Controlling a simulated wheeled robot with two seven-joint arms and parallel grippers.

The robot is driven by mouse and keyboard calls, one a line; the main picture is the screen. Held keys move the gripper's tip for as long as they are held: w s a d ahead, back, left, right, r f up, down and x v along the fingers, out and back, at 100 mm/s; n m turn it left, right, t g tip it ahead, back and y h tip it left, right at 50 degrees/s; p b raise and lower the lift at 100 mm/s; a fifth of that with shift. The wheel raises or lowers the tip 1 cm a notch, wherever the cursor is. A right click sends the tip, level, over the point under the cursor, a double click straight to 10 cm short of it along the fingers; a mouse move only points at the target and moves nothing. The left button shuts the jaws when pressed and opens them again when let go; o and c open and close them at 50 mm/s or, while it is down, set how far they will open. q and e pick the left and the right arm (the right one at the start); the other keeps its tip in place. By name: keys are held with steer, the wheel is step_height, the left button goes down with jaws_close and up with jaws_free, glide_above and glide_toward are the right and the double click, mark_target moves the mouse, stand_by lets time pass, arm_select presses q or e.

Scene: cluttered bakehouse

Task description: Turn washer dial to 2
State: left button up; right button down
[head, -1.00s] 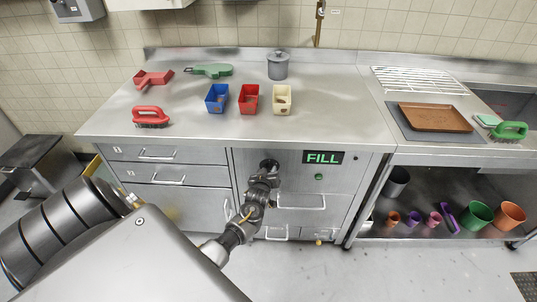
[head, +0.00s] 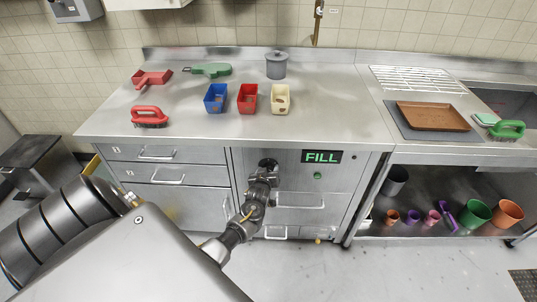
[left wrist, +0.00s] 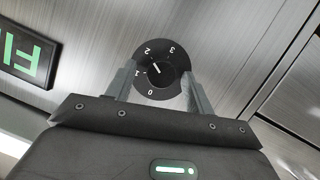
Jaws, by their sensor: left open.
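The washer dial (left wrist: 172,85) is a round black knob on a brushed metal panel, with white marks 0, 1, 2 and 3 around it. Its white pointer line points up and left in the left wrist view, close to the 2. My left gripper (left wrist: 159,70) is open, with one finger on each side of the dial; I cannot tell if they touch it. In the head view my left gripper (head: 265,169) is at the panel front under the counter and hides most of the dial. My right gripper is not in view.
A green-lit FILL display (head: 322,157) sits right of the dial, with a green button (head: 318,175) below it. Drawers with bar handles (head: 167,181) lie to the left. The counter above holds red, blue and cream bins and a grey pot (head: 276,67).

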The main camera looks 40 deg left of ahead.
arm_select(q)
steer(key=v, duration=1)
steer(key=shift+s+d, duration=0.15)
steer(key=shift+s, duration=0.2)
steer(key=shift+r, duration=0.1)
steer(key=s+d+f+m+g+h, duration=0.1)
steer(key=s+d+f+m+h, duration=0.2)
steer(key=f, duration=0.6)
steer(key=s+d+f+m+g, duration=0.2)
steer(key=s+d+f, duration=0.25)
steer(key=f, duration=0.45)
steer(key=s+d+f+m+g+h, duration=0.1)
steer(key=s+d+f+m+h, duration=0.2)
steer(key=f, duration=0.5)
steer(key=s+d+f+m+g, duration=0.1)
steer(key=s+f+g, duration=0.2)
steer(key=s, duration=1.4)
steer(key=s+d+f+m+g+h, duration=0.1)
steer(key=s+f+g, duration=0.3)
steer(key=s+f, duration=0.7)
steer(key=s+d+m, duration=0.1)
steer(key=s, duration=0.4)
steer(key=shift+s+d+f, duration=0.15)
steer(key=shift+s+f, duration=0.05)
steer(key=shift+s, duration=0.15)
